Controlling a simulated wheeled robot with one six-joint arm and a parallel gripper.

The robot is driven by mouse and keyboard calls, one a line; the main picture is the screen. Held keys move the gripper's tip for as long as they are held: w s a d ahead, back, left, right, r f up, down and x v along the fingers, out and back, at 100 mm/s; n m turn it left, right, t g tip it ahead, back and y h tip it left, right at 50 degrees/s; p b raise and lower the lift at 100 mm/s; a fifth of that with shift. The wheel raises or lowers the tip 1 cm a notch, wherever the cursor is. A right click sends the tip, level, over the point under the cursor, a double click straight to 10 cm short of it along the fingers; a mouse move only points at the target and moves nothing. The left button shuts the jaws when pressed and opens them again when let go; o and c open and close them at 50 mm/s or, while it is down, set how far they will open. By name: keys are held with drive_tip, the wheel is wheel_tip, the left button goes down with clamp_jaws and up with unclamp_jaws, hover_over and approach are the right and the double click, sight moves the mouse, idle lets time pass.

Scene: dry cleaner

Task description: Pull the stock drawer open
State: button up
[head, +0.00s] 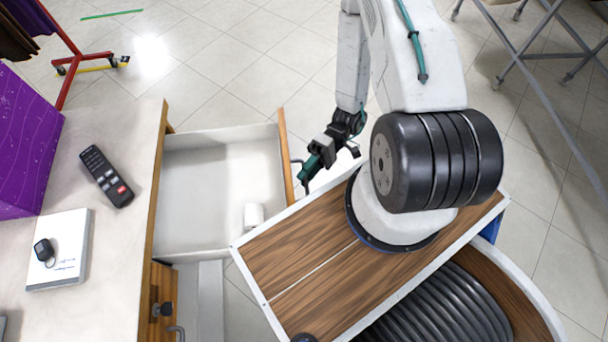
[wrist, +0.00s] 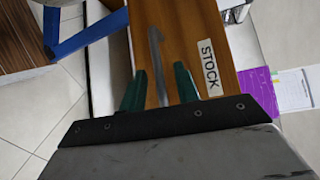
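The stock drawer (head: 222,180) stands pulled well out from the counter, its white inside showing in the head view. Its wooden front (wrist: 200,30) carries a white STOCK label (wrist: 210,68) in the wrist view. The metal bar handle (wrist: 155,50) is on that front. My gripper (wrist: 160,80) is at the handle, with the green fingers on either side of the bar. Wood shows between the fingers and the bar, so they look open around it. In the head view my gripper (head: 304,178) is beside the drawer front, and its fingertips overlap the handle region.
A small white cylinder (head: 254,215) is inside the drawer.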

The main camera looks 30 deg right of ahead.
drive_tip(key=v, duration=0.7)
drive_tip(key=shift+a, duration=0.15)
drive_tip(key=d+r+m+g+h, duration=0.25)
drive_tip(key=r+m+h, duration=0.45)
drive_tip(key=r, duration=1.5)
drive_tip(key=s+a+r+n+t+h, duration=0.2)
drive_tip(key=r+t+h, duration=0.2)
drive_tip(key=r, duration=0.6)
drive_tip(key=s+a+r+n+t+h, duration=0.2)
drive_tip(key=s+r+t+h, duration=0.1)
drive_tip(key=r, duration=0.8)
drive_tip(key=shift+s+a+r+n+t+h, duration=0.25)
drive_tip(key=shift+a+n+t+h, duration=0.15)
drive_tip(key=shift+t+h, duration=0.6)
